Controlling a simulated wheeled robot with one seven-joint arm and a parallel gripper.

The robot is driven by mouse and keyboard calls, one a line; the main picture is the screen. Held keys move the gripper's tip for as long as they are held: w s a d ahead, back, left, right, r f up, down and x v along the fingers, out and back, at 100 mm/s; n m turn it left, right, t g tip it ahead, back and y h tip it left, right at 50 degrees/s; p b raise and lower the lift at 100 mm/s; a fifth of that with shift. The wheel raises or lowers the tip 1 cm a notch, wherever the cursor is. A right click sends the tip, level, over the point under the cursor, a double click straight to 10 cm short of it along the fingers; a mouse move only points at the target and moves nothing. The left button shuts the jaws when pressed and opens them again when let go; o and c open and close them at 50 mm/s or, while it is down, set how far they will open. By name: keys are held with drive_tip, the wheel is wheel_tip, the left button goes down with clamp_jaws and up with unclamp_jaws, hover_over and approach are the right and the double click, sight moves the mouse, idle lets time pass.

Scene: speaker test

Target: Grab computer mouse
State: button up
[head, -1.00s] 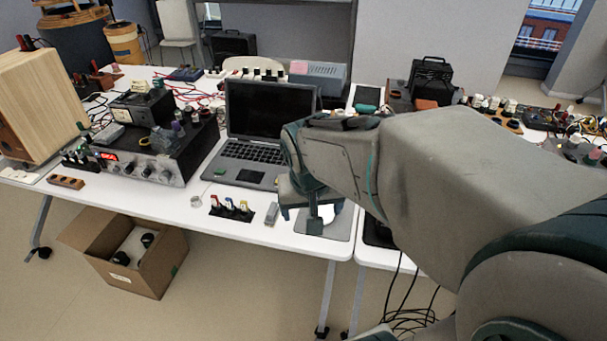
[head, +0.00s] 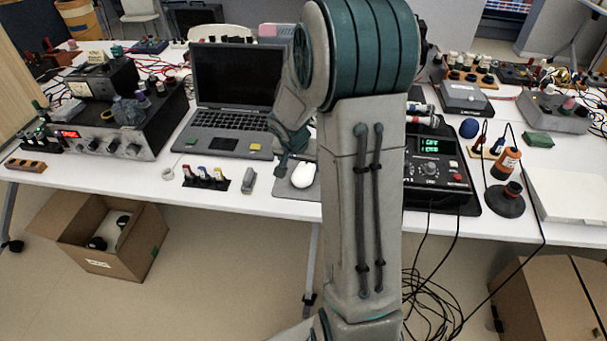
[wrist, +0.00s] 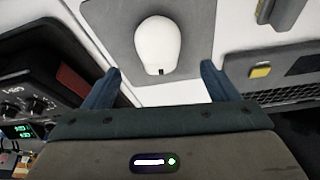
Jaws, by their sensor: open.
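The white computer mouse (head: 303,175) lies on a grey mouse pad (head: 284,188) near the table's front edge, right of the laptop. In the wrist view the mouse (wrist: 158,45) is on the pad (wrist: 118,22), ahead of and between my two fingertips. My gripper (wrist: 161,78) is open with nothing between its fingers. In the head view my gripper (head: 290,150) is just above and left of the mouse, partly hidden by my arm.
An open laptop (head: 232,95) stands left of the mouse. A grey stick-like item (head: 249,180) and a small rack with coloured pieces (head: 206,178) lie near the front edge. A black instrument with a green display (head: 437,165) stands to the right. A cardboard box (head: 98,235) is on the floor.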

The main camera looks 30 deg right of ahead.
sight(303, 170)
drive_tip(key=shift+x, duration=3.65)
drive_tip(key=shift+w+d+r, duration=0.1)
drive_tip(key=shift+w+r, duration=0.05)
drive_tip(key=c, duration=1.1)
